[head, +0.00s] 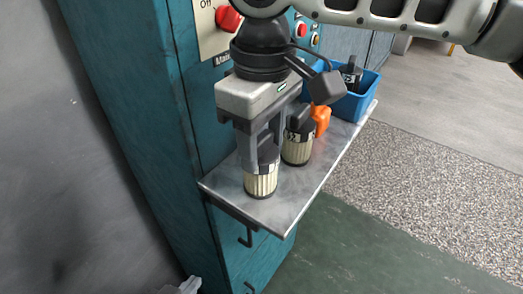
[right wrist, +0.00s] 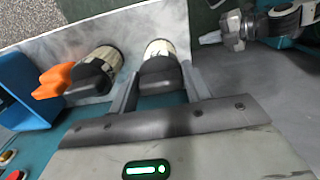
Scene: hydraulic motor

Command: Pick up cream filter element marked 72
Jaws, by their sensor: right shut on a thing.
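A cream pleated filter element (head: 261,185) with a black top stands upright at the near end of the grey metal shelf; it also shows in the right wrist view (right wrist: 160,47). My right gripper (head: 262,158) points down and is shut on its black top, with one finger on each side (right wrist: 160,82). I cannot read a mark on this filter. A second cream filter element (head: 297,150) with a black top stands just behind it, to the right; its white digits are too small to read surely. My left gripper (head: 184,287) barely shows at the bottom edge, its jaws unclear.
The shelf (head: 285,200) juts from a teal cabinet (head: 135,110). An orange part (head: 321,119) stands behind the second filter, and a blue bin (head: 352,105) with a dark item is at the far end. A red knob (head: 228,18) is on the panel above.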

